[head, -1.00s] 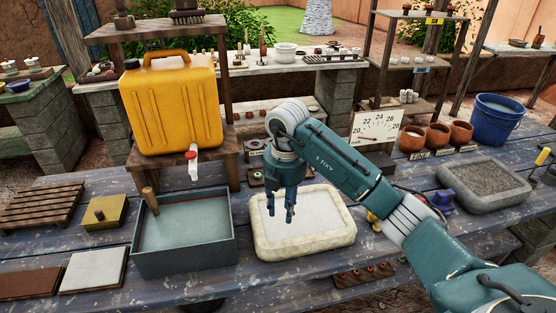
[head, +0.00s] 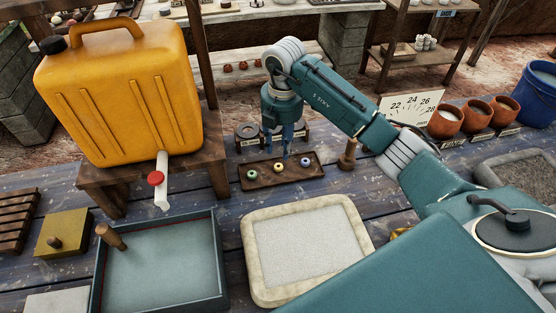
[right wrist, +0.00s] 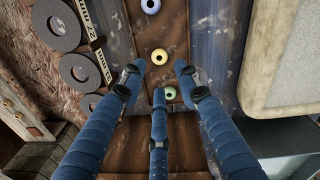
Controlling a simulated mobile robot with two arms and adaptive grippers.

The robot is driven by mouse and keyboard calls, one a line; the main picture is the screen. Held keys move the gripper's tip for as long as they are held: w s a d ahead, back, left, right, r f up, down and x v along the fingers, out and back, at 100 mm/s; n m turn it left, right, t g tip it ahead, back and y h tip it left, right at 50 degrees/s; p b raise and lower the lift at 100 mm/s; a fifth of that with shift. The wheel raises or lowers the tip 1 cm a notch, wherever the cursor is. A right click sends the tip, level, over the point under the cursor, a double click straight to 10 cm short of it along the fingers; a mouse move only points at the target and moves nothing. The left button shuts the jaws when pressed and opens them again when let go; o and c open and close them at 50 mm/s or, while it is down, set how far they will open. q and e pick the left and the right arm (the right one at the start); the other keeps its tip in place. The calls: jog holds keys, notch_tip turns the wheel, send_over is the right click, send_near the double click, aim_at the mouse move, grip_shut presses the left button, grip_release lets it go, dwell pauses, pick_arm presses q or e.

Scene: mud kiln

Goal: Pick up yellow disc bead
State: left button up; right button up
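The yellow disc bead (head: 279,169) lies in the middle of a small brown wooden tray (head: 266,183), between a green bead (head: 251,174) and a blue-violet bead (head: 306,163). My right gripper (head: 278,153) is above the tray, fingers pointing down, empty. In the right wrist view my right gripper (right wrist: 159,80) has its blue fingers spread apart. There the yellow bead (right wrist: 159,56) shows just beyond and between the fingertips, with the green bead (right wrist: 170,93) close by one finger and the violet bead (right wrist: 151,5) at the top edge. My left gripper is not in view.
A pale stone-rimmed basin (head: 255,255) lies in front of the bead tray. A yellow jerrycan (head: 125,95) on a wooden stand is at left, above a water-filled trough (head: 160,265). A wooden stamp (head: 348,155) stands right of the tray. Grey rings (head: 247,131) lie behind it.

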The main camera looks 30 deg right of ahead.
aim_at(278, 163)
jog(key=shift+s+f, duration=0.1)
jog(key=shift+f, duration=0.55)
jog(key=shift+a+f, duration=0.1)
jog(key=shift+f, duration=0.6)
jog(key=f, duration=0.1)
jog(key=f+p, duration=0.1)
jog(key=f, duration=0.1)
jog(key=f+p, duration=0.1)
jog(key=shift+w+a+f, duration=0.1)
jog(key=shift+w+f, duration=0.05)
jog(key=shift+w, duration=0.15)
jog(key=shift+f, duration=0.5)
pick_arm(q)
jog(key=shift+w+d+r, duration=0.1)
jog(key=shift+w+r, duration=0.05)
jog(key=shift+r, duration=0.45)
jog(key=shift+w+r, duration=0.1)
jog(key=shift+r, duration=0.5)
pick_arm(e)
jog(key=c, duration=0.6)
